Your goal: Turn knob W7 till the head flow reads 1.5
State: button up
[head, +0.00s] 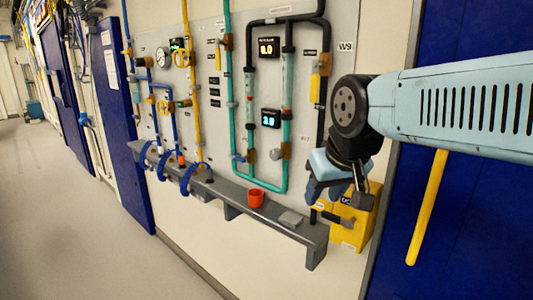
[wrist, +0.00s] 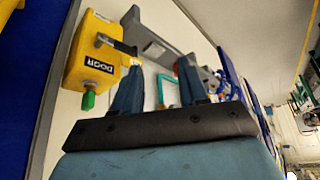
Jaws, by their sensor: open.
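The lettering beside the knob and displays is too small to read, so I cannot tell which is W7 or the head flow. My gripper (head: 338,192) is right of the knob and lower, apart from it, in front of the panel's right end. In the wrist view my gripper (wrist: 158,78) has its two fingers spread with nothing between them.
A grey shelf (head: 235,195) runs below the panel, with a red cup (head: 256,198) on it. A yellow box (head: 361,225) is just below my gripper; it also shows in the wrist view (wrist: 92,55). Teal pipes (head: 227,90) run beside the knob. Floor at left is clear.

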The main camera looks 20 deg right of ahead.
jog(key=shift+o, duration=0.2)
jog(key=shift+o, duration=1.6)
jog(key=shift+w+f+n, duration=0.15)
jog(key=shift+f+n, duration=0.05)
jog(key=shift+n, duration=0.1)
jog(key=shift+o, duration=0.3)
jog(key=w+f+n+g+h, duration=0.1)
jog(key=n, duration=0.1)
jog(key=w+d+f+n+g+h, duration=0.1)
jog(key=n+h, duration=0.1)
jog(key=w+d+f+n+g+h, duration=0.1)
jog(key=n, duration=0.1)
jog(key=shift+w+d+n+g+h, duration=0.15)
jog(key=shift+d+n+g+h, duration=0.15)
jog(key=shift+n+g, duration=0.1)
jog(key=n+t+h, duration=0.8)
jog(key=n+h, duration=0.2)
jog(key=n, duration=1)
send_near(273, 155)
jog(key=x, duration=1.1)
jog(key=shift+d, duration=0.2)
jog(key=shift+c, duration=0.3)
